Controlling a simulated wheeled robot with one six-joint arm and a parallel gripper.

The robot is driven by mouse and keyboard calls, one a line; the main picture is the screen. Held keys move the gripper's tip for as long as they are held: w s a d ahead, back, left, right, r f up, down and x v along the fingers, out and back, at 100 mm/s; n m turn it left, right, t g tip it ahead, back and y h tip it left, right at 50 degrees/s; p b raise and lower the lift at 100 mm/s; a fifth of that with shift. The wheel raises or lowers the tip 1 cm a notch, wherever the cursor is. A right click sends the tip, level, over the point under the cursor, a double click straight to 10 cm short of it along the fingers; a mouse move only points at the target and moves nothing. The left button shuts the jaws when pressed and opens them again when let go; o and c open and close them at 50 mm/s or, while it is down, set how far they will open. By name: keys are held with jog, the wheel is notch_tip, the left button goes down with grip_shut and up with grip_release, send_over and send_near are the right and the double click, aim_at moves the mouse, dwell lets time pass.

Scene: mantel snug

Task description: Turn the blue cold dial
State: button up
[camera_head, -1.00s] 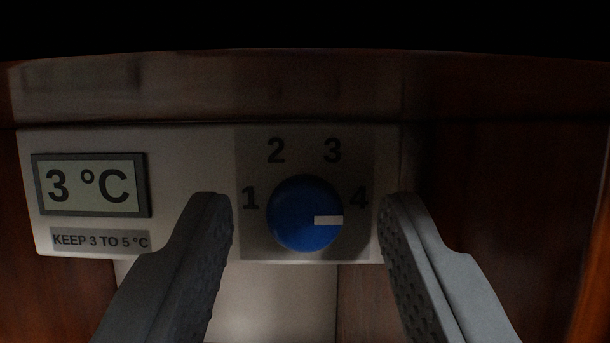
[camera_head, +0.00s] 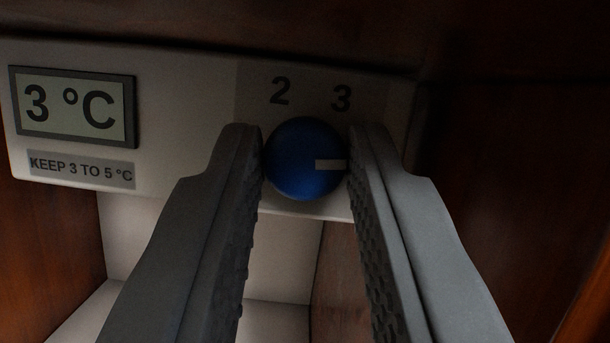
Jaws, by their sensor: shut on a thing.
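The blue cold dial (camera_head: 300,165) is a round knob on a pale panel (camera_head: 190,80). Its white mark points right, towards the finger that covers that side. The numbers 2 and 3 show above the dial; the places of 1 and 4 are hidden behind my fingers. My gripper (camera_head: 305,160) is shut on the dial, one finger on its left side and one on its right. A display (camera_head: 73,106) on the left of the panel reads 3 °C.
A label (camera_head: 81,170) under the display reads KEEP 3 TO 5 °C. Dark wood (camera_head: 500,180) stands to the right of the panel and above it. Below the panel is a pale recess (camera_head: 160,245).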

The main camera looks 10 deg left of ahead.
jog(key=o, duration=0.9)
jog(key=shift+o, duration=0.2)
jog(key=v, duration=1.7)
jog(key=shift+s, duration=0.15)
jog(key=shift+f, duration=0.15)
